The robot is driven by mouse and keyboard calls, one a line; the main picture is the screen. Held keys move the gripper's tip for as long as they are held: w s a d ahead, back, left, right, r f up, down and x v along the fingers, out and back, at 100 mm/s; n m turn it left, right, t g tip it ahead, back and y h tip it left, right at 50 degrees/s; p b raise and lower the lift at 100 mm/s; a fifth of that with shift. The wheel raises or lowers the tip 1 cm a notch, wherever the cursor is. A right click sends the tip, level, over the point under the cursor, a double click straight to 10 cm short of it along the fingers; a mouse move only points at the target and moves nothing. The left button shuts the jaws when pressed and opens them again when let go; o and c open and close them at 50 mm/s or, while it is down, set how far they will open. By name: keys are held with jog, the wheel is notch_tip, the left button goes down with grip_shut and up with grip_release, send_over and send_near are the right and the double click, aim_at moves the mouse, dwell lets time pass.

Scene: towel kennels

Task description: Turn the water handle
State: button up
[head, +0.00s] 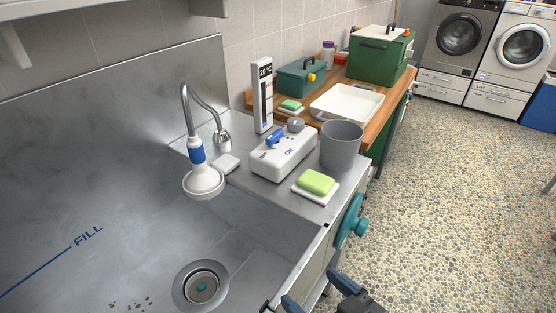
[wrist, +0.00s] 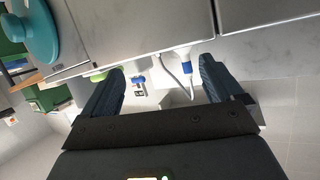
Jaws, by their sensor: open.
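A blue handle (head: 275,137) sits on top of a white box (head: 265,162) on the steel counter beside the sink. The box has the word ON at its right and another small label at its left that is hard to read. The handle lies nearer the left label. My gripper (head: 318,290) is open and empty at the bottom edge of the head view, low in front of the counter and well apart from the handle. In the wrist view, the blue handle (wrist: 139,80) shows small and far off between the open fingers (wrist: 162,72).
A teal round knob (head: 351,222) sticks out from the counter front, near my gripper. A shower head (head: 204,182) on a hose stands over the steel sink (head: 110,210). A grey bucket (head: 341,147), a green soap (head: 316,182) and a thermometer (head: 263,95) surround the white box.

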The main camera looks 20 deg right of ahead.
jog(key=w+a+r+n+g+y, duration=0.1)
jog(key=w+a+r+n+y, duration=0.15)
jog(key=w, duration=0.55)
jog(key=w+a+r+n+g+y, duration=0.15)
jog(key=w+a, duration=0.25)
jog(key=w, duration=0.5)
notch_tip(320, 180, up, 12)
jog(key=n+g+h+b, duration=0.2)
jog(key=g+h+b, duration=0.3)
jog(key=g, duration=0.3)
send_over(275, 133)
jog(key=s+d, duration=0.2)
jog(key=s, duration=0.1)
jog(key=shift+w+p+x, duration=0.1)
jog(key=shift+p+x, duration=0.15)
jog(key=shift+x, duration=1.55)
jog(key=shift+w+p+x, duration=0.15)
jog(key=shift+p+x, duration=0.05)
jog(key=shift+x, duration=1.65)
jog(key=shift+a+r, duration=0.1)
jog(key=c, duration=1)
